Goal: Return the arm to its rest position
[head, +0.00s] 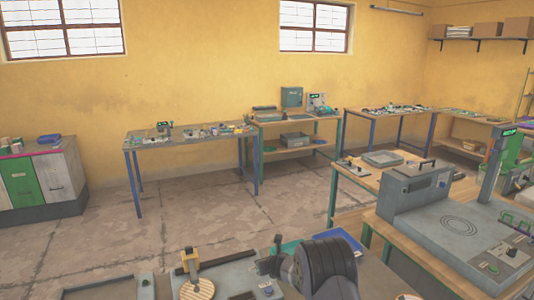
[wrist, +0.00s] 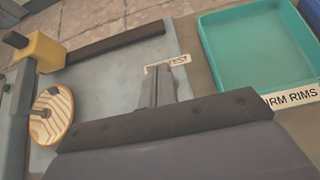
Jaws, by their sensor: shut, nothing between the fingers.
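My gripper (wrist: 160,84) is shut and empty in the wrist view. Its thin fingers are together above a grey plate (wrist: 110,80) on the bench. In the head view my dark gripper (head: 268,266) and wrist show at the bottom middle, over the near bench. To the left of the fingers in the wrist view are a yellow block (wrist: 42,48) with a black knob and a round, pale wooden disc (wrist: 52,112) with a line pattern. No rest mark for the arm shows.
A teal tray (wrist: 256,50) with a label ending "RM RIMS" lies right of the fingers. A large grey machine (head: 418,190) stands on the wooden bench at the right. Benches with small items (head: 190,140) line the back wall. The floor (head: 190,220) between is clear.

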